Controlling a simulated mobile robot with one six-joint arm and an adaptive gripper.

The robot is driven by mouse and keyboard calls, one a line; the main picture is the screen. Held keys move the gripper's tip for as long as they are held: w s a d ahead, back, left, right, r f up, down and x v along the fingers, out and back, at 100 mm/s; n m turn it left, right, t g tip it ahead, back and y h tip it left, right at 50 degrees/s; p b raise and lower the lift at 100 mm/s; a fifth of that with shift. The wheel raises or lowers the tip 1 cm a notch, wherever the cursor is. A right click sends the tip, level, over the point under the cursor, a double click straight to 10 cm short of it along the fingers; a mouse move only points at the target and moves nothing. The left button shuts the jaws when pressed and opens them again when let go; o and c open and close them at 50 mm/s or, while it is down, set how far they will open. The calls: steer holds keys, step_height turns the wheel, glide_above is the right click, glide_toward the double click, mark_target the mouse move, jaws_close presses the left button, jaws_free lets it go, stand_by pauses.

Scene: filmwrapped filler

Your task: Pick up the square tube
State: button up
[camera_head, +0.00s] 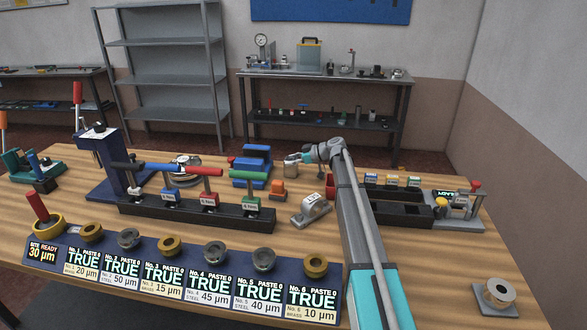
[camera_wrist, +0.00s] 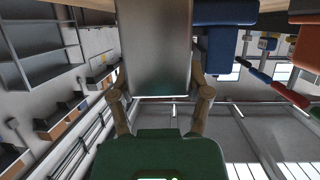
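A plain grey metal block shape, which looks like the square tube (camera_wrist: 155,45), fills the upper middle of the wrist view. Its far end runs out of the picture. My gripper (camera_wrist: 158,72) has one brown finger on each side of it, with the tips close against its edges. I cannot tell whether the tips press on it. In the head view my gripper (camera_head: 302,157) is low over the back middle of the table, and a small grey piece (camera_head: 291,158) shows at its left end. The arm hides part of the area behind it.
Left of the gripper are a blue block stack (camera_head: 250,163), an orange block (camera_head: 277,189) and a black rack (camera_head: 200,214) with coloured handles. A grey gauge block (camera_head: 311,208) is in front. A labelled ring panel (camera_head: 185,262) lines the front. Bare wood shows at right.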

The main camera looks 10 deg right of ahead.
steer(key=c, duration=0.6)
steer(key=shift+o, duration=0.2)
steer(key=shift+r, duration=0.15)
step_height(320, 180, up, 2)
steer(key=shift+r+p, duration=0.1)
steer(key=shift+p, duration=1.15)
steer(key=s+a+r+p, duration=0.1)
steer(key=s+r+p, duration=0.9)
steer(key=s, duration=0.4)
steer(key=shift+a+r, duration=0.3)
